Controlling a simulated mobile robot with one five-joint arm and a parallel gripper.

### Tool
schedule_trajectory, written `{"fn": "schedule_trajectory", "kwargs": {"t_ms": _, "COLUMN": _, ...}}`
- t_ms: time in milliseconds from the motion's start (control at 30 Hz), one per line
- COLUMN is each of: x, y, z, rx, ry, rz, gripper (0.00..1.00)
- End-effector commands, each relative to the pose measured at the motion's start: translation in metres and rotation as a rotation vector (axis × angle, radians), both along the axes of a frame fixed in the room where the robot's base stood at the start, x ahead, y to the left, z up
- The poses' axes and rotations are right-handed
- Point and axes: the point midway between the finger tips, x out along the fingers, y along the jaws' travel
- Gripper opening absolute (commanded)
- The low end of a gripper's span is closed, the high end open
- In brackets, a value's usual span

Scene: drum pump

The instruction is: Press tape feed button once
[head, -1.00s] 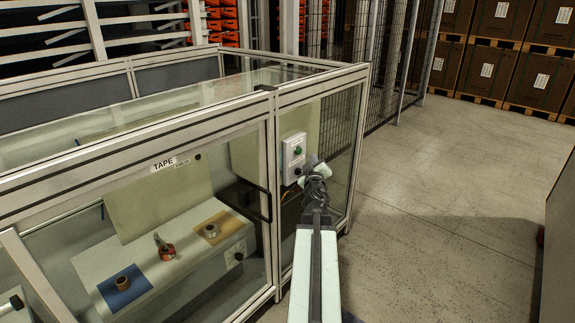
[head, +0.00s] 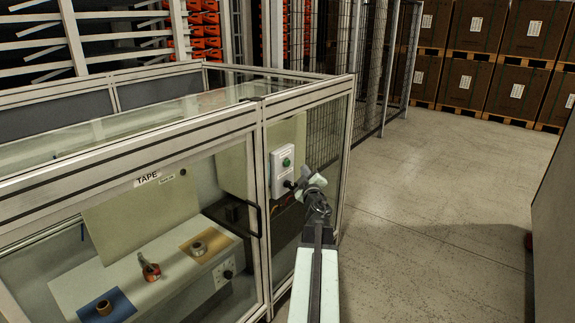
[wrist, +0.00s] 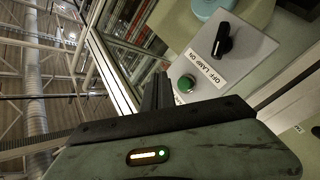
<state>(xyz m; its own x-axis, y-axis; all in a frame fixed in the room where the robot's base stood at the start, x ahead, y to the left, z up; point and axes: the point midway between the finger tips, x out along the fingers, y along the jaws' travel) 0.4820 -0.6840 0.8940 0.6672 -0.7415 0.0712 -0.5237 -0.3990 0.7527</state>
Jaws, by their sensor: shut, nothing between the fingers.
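A light grey control box (head: 282,172) is mounted on the glazed enclosure beside the TAPE window in the head view. It carries a round green button (head: 286,162), with a black knob (head: 289,184) below it. In the wrist view the green button (wrist: 187,84) is just right of my gripper's fingertips (wrist: 158,90). The black knob (wrist: 222,40) is farther up, beside the label "OFF LAMP ON". A label by the button is mostly hidden by my gripper. My gripper (head: 302,180) is shut and empty in front of the box; contact with the button cannot be told.
The enclosure's door handle (head: 254,205) and metal frame are left of my arm. Open concrete floor (head: 430,220) lies to the right; stacked boxes (head: 470,65) stand behind.

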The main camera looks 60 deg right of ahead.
Motion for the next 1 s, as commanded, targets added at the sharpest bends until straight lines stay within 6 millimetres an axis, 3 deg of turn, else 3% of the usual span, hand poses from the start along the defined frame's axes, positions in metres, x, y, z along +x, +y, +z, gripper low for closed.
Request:
{"fn": "schedule_trajectory", "kwargs": {"t_ms": 100, "x": 0.019, "y": -0.001, "z": 0.0, "rx": 0.001, "ry": 0.0, "rz": 0.003, "gripper": 0.0}}
{"fn": "schedule_trajectory", "kwargs": {"t_ms": 333, "x": 0.038, "y": -0.001, "z": 0.0, "rx": 0.001, "ry": -0.001, "rz": 0.001, "gripper": 0.0}}
{"fn": "schedule_trajectory", "kwargs": {"t_ms": 1000, "x": 0.042, "y": 0.0, "z": 0.0, "rx": 0.001, "ry": -0.001, "rz": 0.001, "gripper": 0.0}}
